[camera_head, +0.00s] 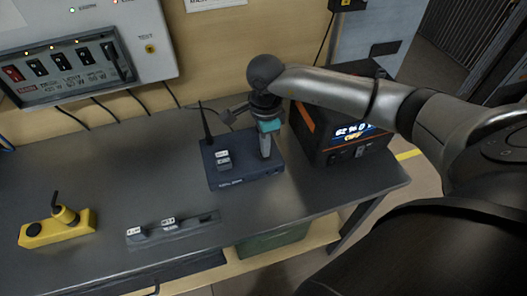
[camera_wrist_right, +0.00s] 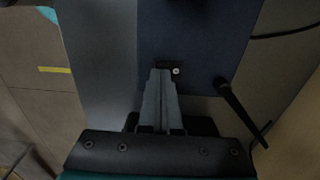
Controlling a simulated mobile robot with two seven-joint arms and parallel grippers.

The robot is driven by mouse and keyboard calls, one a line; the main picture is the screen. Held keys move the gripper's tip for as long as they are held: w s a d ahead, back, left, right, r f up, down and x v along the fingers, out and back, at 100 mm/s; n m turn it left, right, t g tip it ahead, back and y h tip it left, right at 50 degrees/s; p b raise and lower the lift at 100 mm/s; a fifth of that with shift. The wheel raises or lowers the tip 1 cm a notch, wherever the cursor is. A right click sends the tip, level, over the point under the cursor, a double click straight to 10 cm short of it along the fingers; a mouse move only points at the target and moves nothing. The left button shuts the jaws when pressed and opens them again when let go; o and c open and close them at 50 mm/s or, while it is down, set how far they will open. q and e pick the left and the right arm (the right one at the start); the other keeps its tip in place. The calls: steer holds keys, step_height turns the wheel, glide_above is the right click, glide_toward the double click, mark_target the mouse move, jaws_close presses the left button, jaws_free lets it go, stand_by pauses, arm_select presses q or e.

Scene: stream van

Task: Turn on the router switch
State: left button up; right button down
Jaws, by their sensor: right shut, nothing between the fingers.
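The router (camera_head: 232,179) is a flat dark-blue box with a black antenna (camera_head: 206,128), standing on the grey bench. A small grey block with white labels (camera_head: 223,160) sits on its top left part. My right gripper (camera_head: 266,156) points down over the router's right part, its fingers shut and empty. In the right wrist view the shut fingertips (camera_wrist_right: 160,72) are at a small dark switch slot (camera_wrist_right: 174,66) with a pale dot, on the router's blue top (camera_wrist_right: 195,40). I cannot tell whether they touch the switch, and its position is hidden. My left gripper is out of view.
A black and orange power station (camera_head: 345,140) with a lit display stands close right of the router. A switch panel (camera_head: 75,60) hangs on the back wall. A yellow control box (camera_head: 57,229) and a grey strip with labelled parts (camera_head: 173,229) lie at the front left.

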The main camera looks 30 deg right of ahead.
steer(key=shift+f+b, duration=0.5)
steer(key=shift+f, duration=0.1)
steer(key=shift+r+p, duration=2.55)
steer(key=shift+r, duration=1.05)
